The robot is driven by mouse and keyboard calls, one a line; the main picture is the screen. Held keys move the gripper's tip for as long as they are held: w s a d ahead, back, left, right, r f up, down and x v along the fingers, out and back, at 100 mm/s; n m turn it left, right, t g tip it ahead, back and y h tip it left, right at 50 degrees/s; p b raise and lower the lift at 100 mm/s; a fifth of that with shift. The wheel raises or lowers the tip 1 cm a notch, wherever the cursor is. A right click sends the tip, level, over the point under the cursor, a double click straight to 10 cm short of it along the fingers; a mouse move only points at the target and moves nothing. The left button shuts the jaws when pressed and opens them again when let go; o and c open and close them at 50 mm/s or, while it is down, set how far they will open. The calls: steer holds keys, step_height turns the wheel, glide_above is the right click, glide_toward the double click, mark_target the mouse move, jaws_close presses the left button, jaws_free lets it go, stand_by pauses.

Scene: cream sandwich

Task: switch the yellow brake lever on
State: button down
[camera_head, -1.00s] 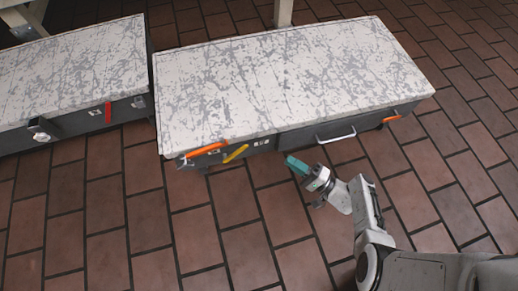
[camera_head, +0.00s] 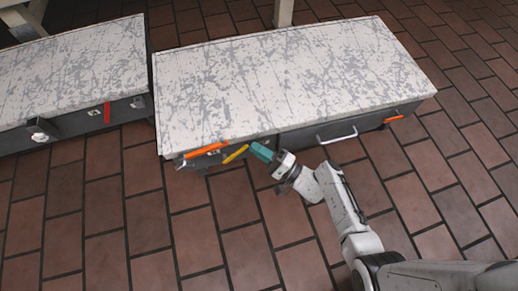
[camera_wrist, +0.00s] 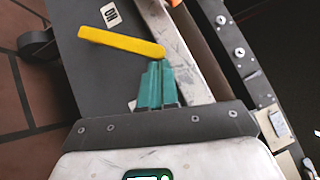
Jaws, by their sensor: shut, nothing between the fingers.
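The yellow brake lever (camera_head: 236,153) is on the front side of the marble-topped cart, near its left end. It also shows in the wrist view (camera_wrist: 122,42), beside a small white label (camera_wrist: 110,14) reading "ON". My gripper (camera_head: 256,149) has teal fingers and is just right of the lever. In the wrist view the fingers (camera_wrist: 157,72) are together and empty, with their tips close to the lever's right end. I cannot tell whether they touch it.
An orange handle (camera_head: 206,150) is left of the lever, and a drawer handle (camera_head: 337,136) is to the right. Another orange handle (camera_head: 392,118) is farther right. A second cart (camera_head: 75,75) with a red lever (camera_head: 107,113) stands at left. The brick floor in front is clear.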

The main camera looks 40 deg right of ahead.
steer(key=shift+r, duration=0.1)
steer(key=shift+a+r+n+g+p, duration=0.2)
steer(key=shift+r+n+g+p, duration=0.25)
steer(key=shift+p, duration=0.65)
steer(key=p, duration=0.1)
steer(key=r+n+g+p, duration=0.1)
steer(key=p, duration=0.1)
steer(key=shift+w+a+n+h, duration=0.15)
steer(key=shift+a+n+h, duration=0.1)
steer(key=shift+a+h, duration=0.05)
steer(key=shift+w+a+r+g, duration=0.15)
steer(key=shift+a+r+g, duration=0.1)
steer(key=shift+a+r, duration=0.15)
steer(key=shift+f, duration=0.1)
